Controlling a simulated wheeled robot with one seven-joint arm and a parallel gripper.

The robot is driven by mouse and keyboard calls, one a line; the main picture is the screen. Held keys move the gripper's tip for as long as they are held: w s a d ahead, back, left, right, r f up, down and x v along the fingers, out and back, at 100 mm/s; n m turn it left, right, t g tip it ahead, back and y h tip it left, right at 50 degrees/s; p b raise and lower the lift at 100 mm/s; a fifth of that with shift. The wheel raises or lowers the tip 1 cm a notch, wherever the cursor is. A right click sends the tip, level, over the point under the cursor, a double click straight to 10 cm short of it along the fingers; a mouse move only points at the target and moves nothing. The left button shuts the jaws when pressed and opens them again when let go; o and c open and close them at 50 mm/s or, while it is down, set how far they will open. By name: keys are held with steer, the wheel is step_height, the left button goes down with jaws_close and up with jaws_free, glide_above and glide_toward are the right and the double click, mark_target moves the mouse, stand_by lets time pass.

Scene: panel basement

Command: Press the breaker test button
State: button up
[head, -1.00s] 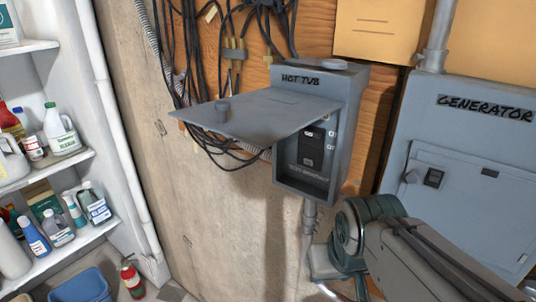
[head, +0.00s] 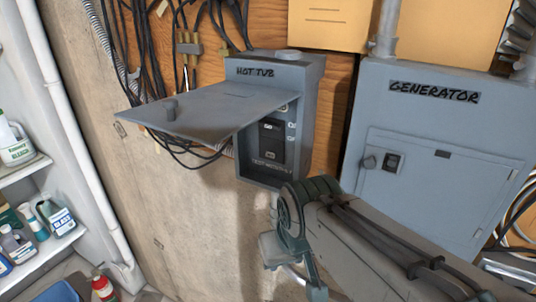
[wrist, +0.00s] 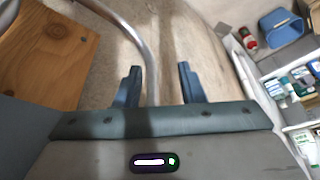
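The grey hot tub breaker box (head: 311,125) is on the wall in the head view, with its lid (head: 205,108) swung out to the left. Inside it is a black breaker (head: 271,138) with small pale markings. A small light patch that looks like the test button (head: 270,155) sits at its lower end, above a "test monthly" label. My gripper (wrist: 159,72) is open and empty in the wrist view, its two dark fingers apart. In the head view my arm is below and right of the box, apart from the breaker. The wrist view does not show the breaker.
A grey generator panel (head: 430,150) with a closed door is right of the box. Black cables (head: 150,60) hang behind the lid. A curved metal conduit (wrist: 140,45) passes near my fingers.

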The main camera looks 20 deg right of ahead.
jaws_close()
stand_by(1.5)
